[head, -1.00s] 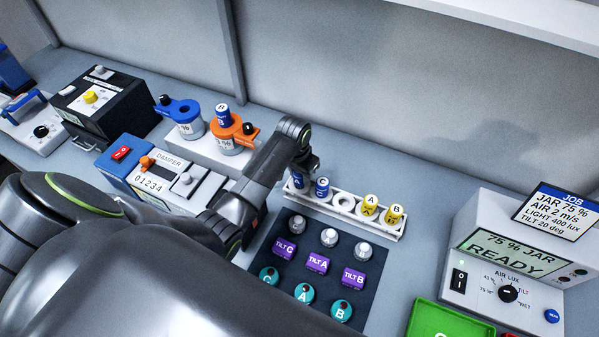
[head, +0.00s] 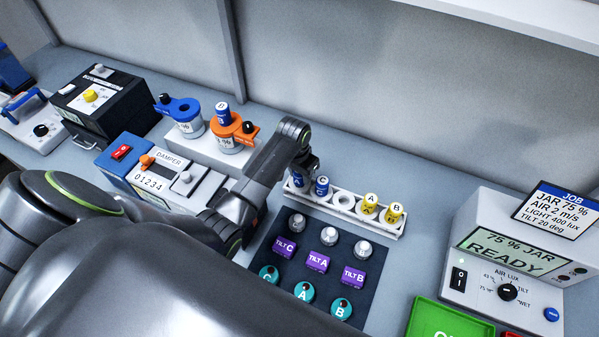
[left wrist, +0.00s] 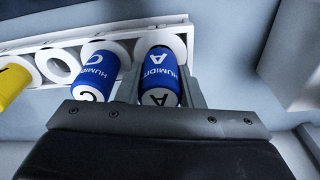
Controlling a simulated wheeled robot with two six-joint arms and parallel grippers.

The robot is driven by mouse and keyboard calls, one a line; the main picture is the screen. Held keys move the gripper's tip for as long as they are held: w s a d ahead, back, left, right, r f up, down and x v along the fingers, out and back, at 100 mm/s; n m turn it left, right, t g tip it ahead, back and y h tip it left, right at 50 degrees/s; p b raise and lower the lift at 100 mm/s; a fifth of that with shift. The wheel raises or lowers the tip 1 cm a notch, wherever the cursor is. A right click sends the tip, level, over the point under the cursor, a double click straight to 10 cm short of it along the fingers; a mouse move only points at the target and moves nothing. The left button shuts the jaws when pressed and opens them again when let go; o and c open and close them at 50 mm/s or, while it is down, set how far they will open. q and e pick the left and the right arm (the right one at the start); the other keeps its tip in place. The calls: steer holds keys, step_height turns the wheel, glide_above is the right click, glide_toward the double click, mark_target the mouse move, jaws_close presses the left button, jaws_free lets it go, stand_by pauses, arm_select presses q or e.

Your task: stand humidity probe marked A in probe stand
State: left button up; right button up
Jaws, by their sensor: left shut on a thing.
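The humidity probe marked A (left wrist: 158,76) is blue with a white lettered top. It is between my left gripper's fingers in the left wrist view, at the end ring of the white probe stand (left wrist: 108,36). In the head view the stand (head: 372,223) is a long white rack, and probe A (head: 296,184) is at its left end, partly hidden by my left gripper (head: 302,172). The gripper is shut on it. The probe looks upright in the end ring; whether it is fully seated is hidden. My right gripper is out of view.
Blue probe C (head: 321,187) stands beside probe A, then an empty ring (head: 344,199) and two yellow probes (head: 370,203). A dark mat (head: 283,248) with knobs and purple blocks lies in front. The orange-collared jar (head: 231,138) is behind left of my arm.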

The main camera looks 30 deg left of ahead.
arm_select(q)
steer(key=shift+f, duration=0.45)
stand_by(0.5)
steer(key=o, duration=1.1)
steer(key=shift+o, duration=0.3)
steer(key=shift+o, duration=0.9)
steer(key=shift+r, duration=0.15)
steer(key=shift+r, duration=3.9)
